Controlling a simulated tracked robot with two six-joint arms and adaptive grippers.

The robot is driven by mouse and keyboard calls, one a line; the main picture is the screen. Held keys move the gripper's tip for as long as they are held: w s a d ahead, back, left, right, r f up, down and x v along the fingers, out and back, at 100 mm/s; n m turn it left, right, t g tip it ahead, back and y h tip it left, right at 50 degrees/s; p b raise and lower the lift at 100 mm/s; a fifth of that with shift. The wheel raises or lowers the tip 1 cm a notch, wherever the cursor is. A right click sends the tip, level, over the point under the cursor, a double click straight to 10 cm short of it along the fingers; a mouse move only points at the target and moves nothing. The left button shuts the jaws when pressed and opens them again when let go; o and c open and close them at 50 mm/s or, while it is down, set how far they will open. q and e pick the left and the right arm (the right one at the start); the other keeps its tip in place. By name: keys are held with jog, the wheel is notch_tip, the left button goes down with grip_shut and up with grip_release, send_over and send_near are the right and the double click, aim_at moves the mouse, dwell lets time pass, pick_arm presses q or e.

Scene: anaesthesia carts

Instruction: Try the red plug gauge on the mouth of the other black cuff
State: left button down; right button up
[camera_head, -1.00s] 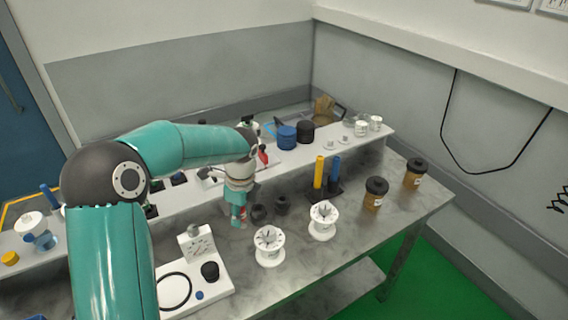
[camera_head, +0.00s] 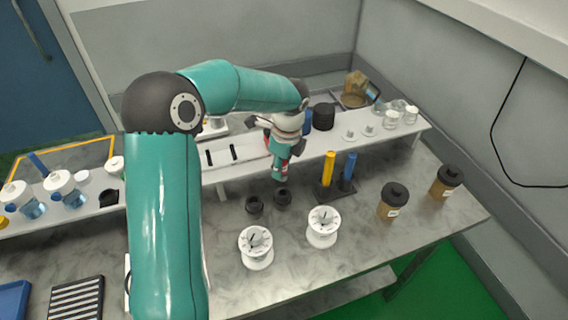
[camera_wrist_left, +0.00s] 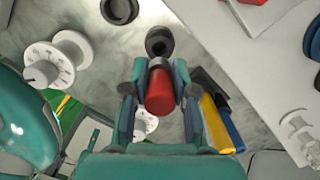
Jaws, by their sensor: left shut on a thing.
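My left gripper (camera_head: 283,172) is shut on the red plug gauge (camera_wrist_left: 159,92), which lies between its fingers in the left wrist view. One black cuff (camera_head: 282,197) stands on the grey bench just below the gripper in the head view; in the wrist view it (camera_wrist_left: 159,42) is just beyond the gauge's end, its round mouth showing. The other black cuff (camera_head: 254,206) stands left of it and is at the top edge of the wrist view (camera_wrist_left: 119,10). The gauge looks apart from both cuffs. My right gripper is not in view.
A stand with a yellow post (camera_head: 328,168) and a blue post (camera_head: 349,167) is close on the right. Two white spools (camera_head: 256,248) (camera_head: 322,228) stand in front of the cuffs. Brown jars (camera_head: 393,204) stand farther right. A raised white shelf (camera_head: 390,133) runs behind.

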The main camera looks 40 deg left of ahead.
pick_arm(q)
jog(key=shift+w+f, duration=0.1)
jog(key=shift+f+b, duration=1.95)
jog(key=shift+f, duration=0.95)
jog(key=shift+d+f, duration=0.1)
jog(key=shift+f, duration=0.2)
dwell(0.7)
jog(key=shift+r, duration=0.1)
jog(key=shift+r+p, duration=2.9)
jog(key=shift+r, duration=0.6)
